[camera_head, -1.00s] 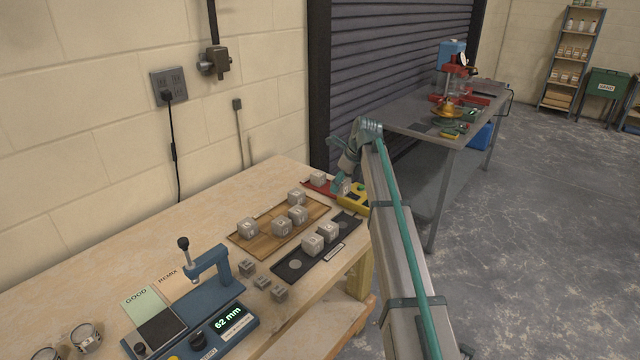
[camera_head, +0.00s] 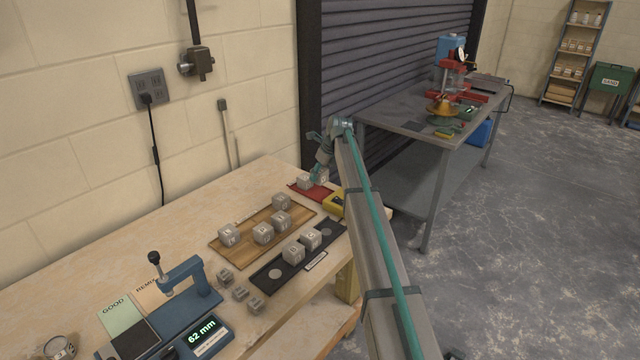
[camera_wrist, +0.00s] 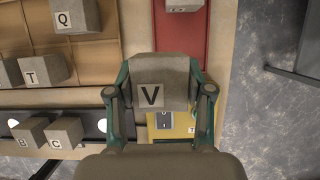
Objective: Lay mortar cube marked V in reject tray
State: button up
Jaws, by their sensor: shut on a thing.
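The mortar cube marked V (camera_wrist: 158,82) is grey, with its V label facing the wrist camera. My gripper (camera_wrist: 161,96) is shut on it, with a finger on each side. In the head view the held cube (camera_head: 321,176) is at the right part of the red tray (camera_head: 325,195). In the wrist view the red tray (camera_wrist: 181,42) runs up from behind the cube. Whether the cube touches the tray cannot be told. Another grey cube (camera_head: 305,182) sits in the tray, left of the held one; its mark is not readable.
A yellow device (camera_head: 335,203) stands beside the tray's near end. A wooden board (camera_head: 245,235) holds several cubes, including Q (camera_wrist: 74,16) and T (camera_wrist: 42,70). A dark rack (camera_head: 270,274) holds cubes B (camera_wrist: 30,133) and C (camera_wrist: 64,134). A blue measuring stand (camera_head: 190,290) is nearer.

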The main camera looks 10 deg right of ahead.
jog(key=w+f, duration=0.1)
jog(key=w+f+p, duration=0.1)
jog(key=f, duration=0.1)
jog(key=w+f, duration=0.2)
jog(key=shift+d, duration=0.4)
jog(key=shift+w+f+p, duration=0.15)
jog(key=shift+f+p, duration=0.85)
jog(key=shift+f, duration=0.8)
jog(key=shift+f, duration=0.1)
jog(key=o, duration=1.4)
jog(key=b+v, duration=0.3)
jog(key=v, duration=0.9)
jog(key=shift+d, duration=0.15)
